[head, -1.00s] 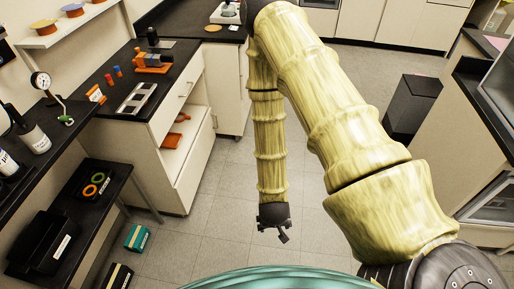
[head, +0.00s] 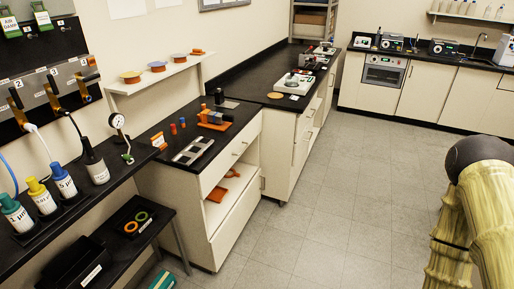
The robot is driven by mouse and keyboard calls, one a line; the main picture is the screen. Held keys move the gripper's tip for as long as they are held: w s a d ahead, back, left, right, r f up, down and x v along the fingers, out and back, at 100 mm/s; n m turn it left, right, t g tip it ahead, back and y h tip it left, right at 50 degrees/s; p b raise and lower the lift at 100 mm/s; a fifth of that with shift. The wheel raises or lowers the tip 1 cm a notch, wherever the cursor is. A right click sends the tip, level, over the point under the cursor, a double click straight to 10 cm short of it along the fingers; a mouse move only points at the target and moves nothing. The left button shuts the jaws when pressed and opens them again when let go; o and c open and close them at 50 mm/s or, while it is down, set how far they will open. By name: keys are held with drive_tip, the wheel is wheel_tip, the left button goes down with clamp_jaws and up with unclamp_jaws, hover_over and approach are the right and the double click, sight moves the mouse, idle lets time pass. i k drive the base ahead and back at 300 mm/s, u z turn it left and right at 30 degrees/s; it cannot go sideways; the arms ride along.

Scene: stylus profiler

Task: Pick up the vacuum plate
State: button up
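I cannot tell for sure which thing is the vacuum plate. A flat silver-grey plate with dark openings (head: 194,150) lies on the black top of the near cabinet. A small tan disc (head: 275,95) lies on the counter farther back, beside a white instrument base (head: 293,85). My arm (head: 482,215) shows at the right edge, far from both. My gripper is out of view.
An orange device (head: 214,118), small red and blue cylinders and a dark block (head: 219,97) share the near cabinet top. A gauge (head: 118,122) and several bottles stand on the left bench. A wall shelf (head: 150,82) holds coloured discs. The grey floor (head: 330,225) is clear.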

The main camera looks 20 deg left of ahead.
sight(186, 156)
drive_tip(key=z, duration=0.5)
drive_tip(key=i, duration=2.5)
drive_tip(key=u, duration=2.5)
